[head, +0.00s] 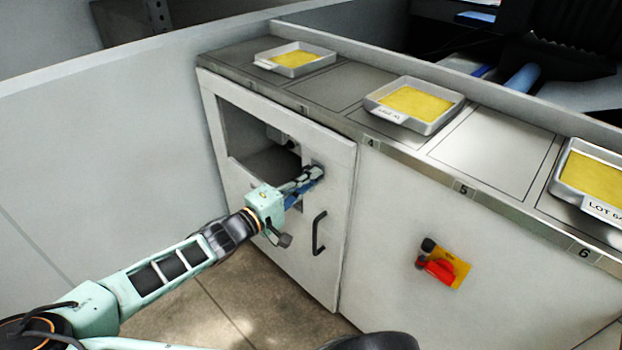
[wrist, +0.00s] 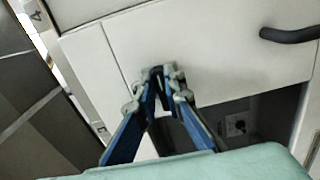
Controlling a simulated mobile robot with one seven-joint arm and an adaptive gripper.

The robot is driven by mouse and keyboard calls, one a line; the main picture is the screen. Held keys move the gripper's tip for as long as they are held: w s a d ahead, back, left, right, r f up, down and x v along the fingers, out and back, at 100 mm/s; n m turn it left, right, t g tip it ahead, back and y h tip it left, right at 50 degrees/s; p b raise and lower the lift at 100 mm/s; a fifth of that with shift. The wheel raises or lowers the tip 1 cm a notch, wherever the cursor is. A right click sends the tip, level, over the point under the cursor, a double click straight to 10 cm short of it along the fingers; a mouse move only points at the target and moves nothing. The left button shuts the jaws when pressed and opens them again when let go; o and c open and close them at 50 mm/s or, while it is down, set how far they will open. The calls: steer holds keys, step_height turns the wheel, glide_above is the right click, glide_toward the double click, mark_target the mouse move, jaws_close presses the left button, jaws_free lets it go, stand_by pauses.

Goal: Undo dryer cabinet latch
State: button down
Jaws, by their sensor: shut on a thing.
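The dryer cabinet door (head: 335,245) is a white panel with a window in its upper part, and it looks closed in its frame. A black bar handle (head: 319,233) is on its right side; it also shows at the upper right in the wrist view (wrist: 290,34). My gripper (head: 312,176) is at the door's right side, above the handle and beside the window. In the wrist view my gripper (wrist: 160,76) has its blue fingers drawn together at the tips on a small dark piece, the latch (wrist: 157,72). The fingers hide most of the latch.
A metal counter (head: 335,88) with numbered places runs above the cabinet. It bears trays of yellow material (head: 415,104). A red rotary switch (head: 437,268) on a yellow plate is on the panel to the right. A grey wall (head: 110,150) stands at the left. The floor (head: 245,305) before the door is clear.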

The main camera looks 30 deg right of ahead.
steer(key=shift+r, duration=0.15)
steer(key=c, duration=2)
jaws_free()
steer(key=v, duration=1.2)
